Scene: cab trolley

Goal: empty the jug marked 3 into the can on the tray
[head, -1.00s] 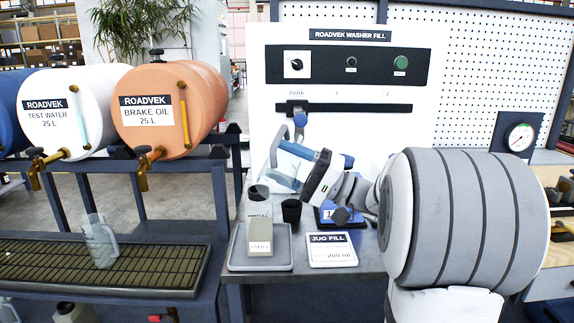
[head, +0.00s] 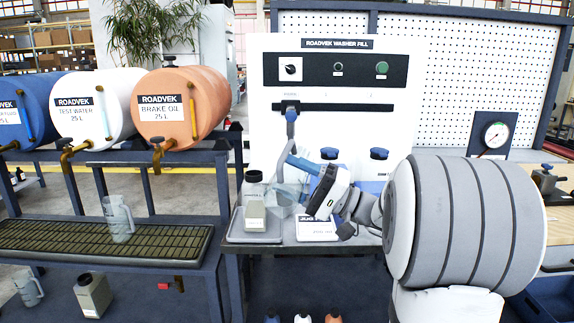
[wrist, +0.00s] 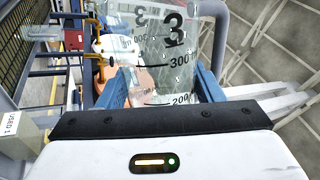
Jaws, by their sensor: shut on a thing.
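My gripper (head: 297,177) is shut on a clear jug (head: 286,198) between its blue fingers. In the wrist view the jug (wrist: 160,60) shows a black 3 and marks for 300 and 200. It lies tilted well over against the room. Its liquid level cannot be made out. The pale can (head: 254,217) with a dark top stands upright on the grey tray (head: 236,238), just left of the jug. In the wrist view a can marked USED 1 (wrist: 20,145) is at the left edge. I cannot tell whether liquid is flowing.
The jug fill card (head: 318,232) lies right of the tray, partly behind my gripper. Blue-capped containers (head: 378,165) stand behind it by the washer fill panel (head: 340,75). Another clear jug (head: 118,220) stands on the left grating (head: 60,240).

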